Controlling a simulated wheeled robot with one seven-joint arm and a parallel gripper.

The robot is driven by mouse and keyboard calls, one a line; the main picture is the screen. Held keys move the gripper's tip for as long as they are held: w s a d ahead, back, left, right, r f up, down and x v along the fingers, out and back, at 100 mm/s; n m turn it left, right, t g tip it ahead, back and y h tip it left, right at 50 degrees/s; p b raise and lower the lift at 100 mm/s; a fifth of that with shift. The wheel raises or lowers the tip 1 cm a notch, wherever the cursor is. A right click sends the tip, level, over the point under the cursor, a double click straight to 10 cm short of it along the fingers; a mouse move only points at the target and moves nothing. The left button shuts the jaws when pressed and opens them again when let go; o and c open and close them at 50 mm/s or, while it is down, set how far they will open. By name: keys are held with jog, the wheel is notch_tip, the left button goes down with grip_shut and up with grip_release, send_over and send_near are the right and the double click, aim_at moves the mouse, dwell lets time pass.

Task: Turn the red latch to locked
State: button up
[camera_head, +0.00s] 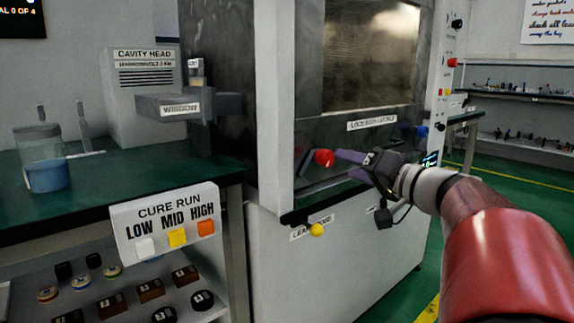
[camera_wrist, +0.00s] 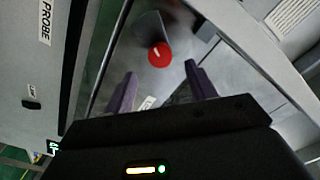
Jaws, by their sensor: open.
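The red latch knob (camera_head: 324,158) sits on the lower front of the grey cabinet, below a label (camera_head: 372,123) that seems to read as lockdown latches. In the wrist view the red knob (camera_wrist: 160,54) shows as a round red disc with a short pale mark. My gripper (camera_head: 345,165) reaches in from the right, its purple fingers close to the knob in the head view. In the wrist view my gripper (camera_wrist: 160,85) is open and empty, with the knob ahead of and between its fingertips. I cannot tell whether a finger touches the knob.
A yellow knob (camera_head: 317,230) is lower, by a partly readable label. A green-topped bench (camera_head: 90,178) with a blue-liquid beaker (camera_head: 45,160) stands left. A cure run panel (camera_head: 168,222) hangs at its edge.

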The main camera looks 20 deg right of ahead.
aim_at(330, 159)
jog(key=p+x, duration=0.1)
jog(key=x, duration=0.6)
jog(key=shift+w, duration=0.2)
jog(key=shift+a, duration=0.1)
jog(key=c, duration=0.9)
